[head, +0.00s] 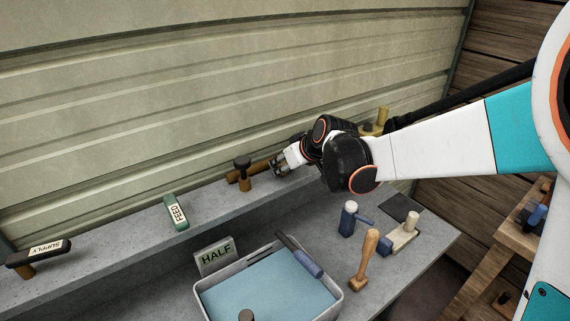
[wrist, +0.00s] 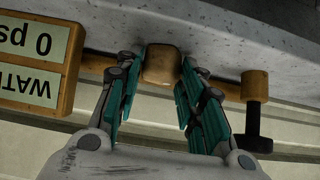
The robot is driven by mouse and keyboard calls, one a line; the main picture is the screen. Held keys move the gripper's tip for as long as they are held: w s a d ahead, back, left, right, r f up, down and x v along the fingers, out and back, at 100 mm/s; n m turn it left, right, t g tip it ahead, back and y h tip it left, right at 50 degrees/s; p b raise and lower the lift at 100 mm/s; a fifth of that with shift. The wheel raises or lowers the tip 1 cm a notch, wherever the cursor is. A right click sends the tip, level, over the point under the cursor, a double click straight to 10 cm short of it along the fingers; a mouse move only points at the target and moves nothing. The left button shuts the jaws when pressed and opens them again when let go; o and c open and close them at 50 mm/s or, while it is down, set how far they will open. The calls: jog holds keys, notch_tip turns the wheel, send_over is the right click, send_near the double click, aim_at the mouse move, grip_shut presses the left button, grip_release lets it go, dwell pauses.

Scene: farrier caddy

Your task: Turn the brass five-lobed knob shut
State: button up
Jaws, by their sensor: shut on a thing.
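A brass, rounded block-like piece (wrist: 161,65), which I take to be the knob, sits between my fingertips in the wrist view. Its lobes cannot be made out from this side. My gripper (wrist: 158,82) has a teal-padded finger on each side of it and is shut on it. In the head view my gripper (head: 281,166) is at the ledge by the corrugated wall, right of a dark-topped valve (head: 243,165). The knob is hidden there by my gripper and wrist.
A brass pipe (wrist: 225,90) runs along the wall, with a dark-handled valve (wrist: 255,108) close by and a "WATER 0 psi" sign (wrist: 35,55). FEED (head: 176,212) and SUPPLY (head: 40,250) handles lie left. Below are a HALF sign (head: 214,257), a tray (head: 335,294) and mallets (head: 365,262).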

jog(key=shift+s+a+m, duration=0.1)
jog(key=shift+m, duration=0.2)
jog(key=m+h, duration=0.1)
jog(key=m, duration=0.1)
jog(key=m+t+h+p, duration=0.1)
jog(key=m+h, duration=0.1)
jog(key=shift+a+h, duration=0.3)
jog(key=shift+a, duration=0.05)
jog(key=m+h, duration=0.1)
jog(key=m, duration=0.1)
jog(key=m+h, duration=0.3)
jog(key=m, duration=0.1)
jog(key=shift+a, duration=0.3)
jog(key=shift+h, duration=0.3)
jog(key=o, duration=1.1)
jog(key=shift+c, duration=0.2)
jog(key=shift+v, duration=4.05)
